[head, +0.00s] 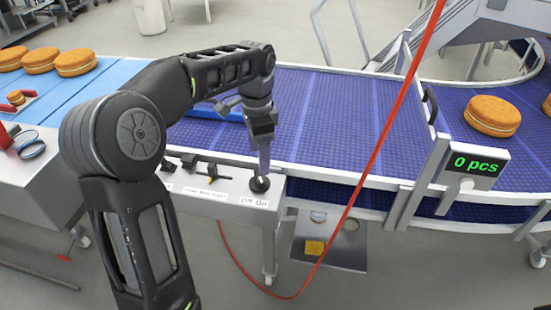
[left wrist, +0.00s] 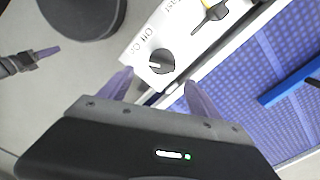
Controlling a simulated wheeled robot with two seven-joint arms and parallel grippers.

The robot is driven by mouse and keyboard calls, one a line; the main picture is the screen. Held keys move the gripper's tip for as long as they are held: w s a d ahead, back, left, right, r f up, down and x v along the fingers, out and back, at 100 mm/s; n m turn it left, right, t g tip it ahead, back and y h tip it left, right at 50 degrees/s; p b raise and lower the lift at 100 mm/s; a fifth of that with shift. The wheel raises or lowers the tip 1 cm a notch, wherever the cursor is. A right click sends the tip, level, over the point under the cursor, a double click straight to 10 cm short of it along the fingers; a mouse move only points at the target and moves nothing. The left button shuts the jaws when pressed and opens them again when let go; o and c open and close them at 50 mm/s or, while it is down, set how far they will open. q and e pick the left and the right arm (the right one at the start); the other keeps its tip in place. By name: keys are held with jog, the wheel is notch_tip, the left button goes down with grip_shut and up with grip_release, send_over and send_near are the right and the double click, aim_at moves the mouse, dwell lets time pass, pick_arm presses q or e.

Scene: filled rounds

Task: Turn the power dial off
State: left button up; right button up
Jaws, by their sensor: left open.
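The power dial (head: 259,184) is a round black knob on the white control panel (head: 215,180), beside an "Off On" label. In the left wrist view the dial (left wrist: 160,62) shows whole, and its pale mark points left, roughly to the "On" side. My left gripper (head: 263,165) points down over the dial in the head view. In the left wrist view its two fingers (left wrist: 158,92) are apart, with the dial beyond and between their tips. I cannot tell whether they touch it. A gripper (left wrist: 35,58), seemingly my right, shows partly at the left edge there.
A slider (head: 212,172) sits left of the dial. The blue conveyor (head: 320,120) runs behind the panel, with filled rounds (head: 493,115) at right. A red cable (head: 380,150) hangs in front.

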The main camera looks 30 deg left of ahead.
aim_at(259, 180)
pick_arm(q)
jog(key=shift+w+r, duration=0.15)
jog(key=shift+w, duration=0.3)
jog(key=shift+s+r, duration=0.1)
jog(key=shift+s, duration=0.2)
jog(key=shift+w+f, duration=0.1)
jog(key=shift+f, duration=0.15)
notch_tip(259, 180, down, 7)
jog(key=shift+f+p, duration=0.2)
jog(key=shift+p, duration=0.2)
jog(key=shift+c, duration=0.2)
jog(key=c, duration=1.3)
